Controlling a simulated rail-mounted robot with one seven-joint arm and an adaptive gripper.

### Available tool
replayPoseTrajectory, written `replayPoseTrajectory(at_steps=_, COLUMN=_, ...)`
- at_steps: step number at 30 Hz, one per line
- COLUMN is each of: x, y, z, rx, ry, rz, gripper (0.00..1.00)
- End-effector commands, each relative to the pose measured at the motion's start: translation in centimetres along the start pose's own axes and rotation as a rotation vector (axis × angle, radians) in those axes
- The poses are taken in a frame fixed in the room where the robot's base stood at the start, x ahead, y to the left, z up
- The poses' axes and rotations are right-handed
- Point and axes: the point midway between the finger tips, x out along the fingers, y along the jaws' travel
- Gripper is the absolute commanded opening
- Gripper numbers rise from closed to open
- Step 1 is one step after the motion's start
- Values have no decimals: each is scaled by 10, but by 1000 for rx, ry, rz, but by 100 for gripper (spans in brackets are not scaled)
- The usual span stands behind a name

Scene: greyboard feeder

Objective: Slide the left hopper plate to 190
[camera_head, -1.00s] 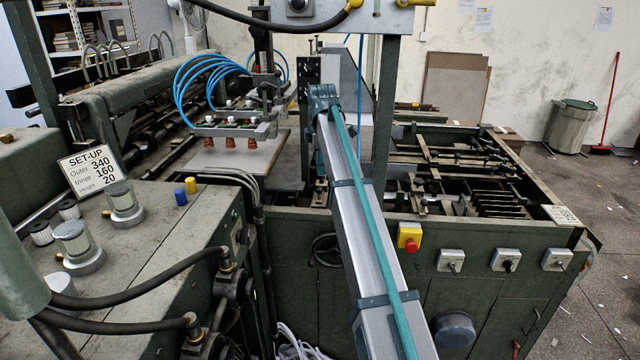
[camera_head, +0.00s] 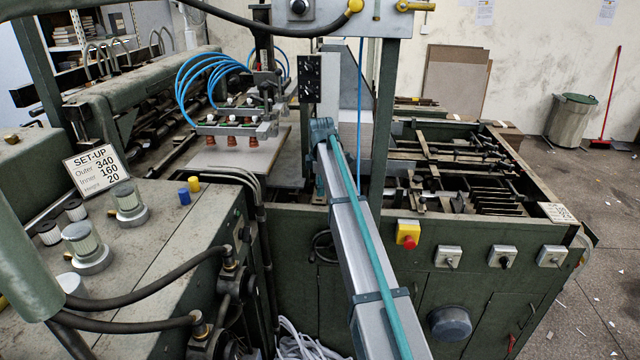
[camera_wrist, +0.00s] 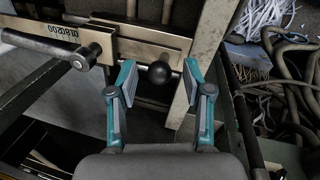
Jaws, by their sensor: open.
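In the wrist view a black ball knob (camera_wrist: 158,72) sits on a short rod in front of a flat metal bar (camera_wrist: 150,47). A number scale (camera_wrist: 62,34) is on the bar's left part and reads upside down; I cannot tell the exact setting. My gripper (camera_wrist: 157,76) is open, with one teal finger on each side of the knob and visible gaps between. In the head view my arm reaches into the feeder; its fingers and the knob are hidden there. I cannot tell which surface is the left hopper plate.
A round rod with a clamp (camera_wrist: 84,58) lies left of the knob. A pale upright (camera_wrist: 208,45) stands close to the right finger. In the head view a green post (camera_head: 382,125) stands right of my arm, and suction cups (camera_head: 230,140) hang to the left.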

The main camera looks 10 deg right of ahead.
Motion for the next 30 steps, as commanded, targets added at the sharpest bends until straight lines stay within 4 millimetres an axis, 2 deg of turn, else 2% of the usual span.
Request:
replayPoseTrajectory(at_steps=6, x=0, y=0, z=0, rx=0, ry=0, rz=0, gripper=50)
replayPoseTrajectory(at_steps=8, x=0, y=0, z=0, rx=0, ry=0, rz=0, gripper=42)
replayPoseTrajectory(at_steps=15, x=0, y=0, z=0, rx=0, ry=0, rz=0, gripper=2)
replayPoseTrajectory(at_steps=16, x=0, y=0, z=0, rx=0, ry=0, rz=0, gripper=0)
replayPoseTrajectory(at_steps=25, x=0, y=-3, z=0, rx=0, ry=0, rz=0, gripper=0)
replayPoseTrajectory(at_steps=30, x=-4, y=-28, z=-5, rx=-1, ry=0, rz=-2, gripper=0)
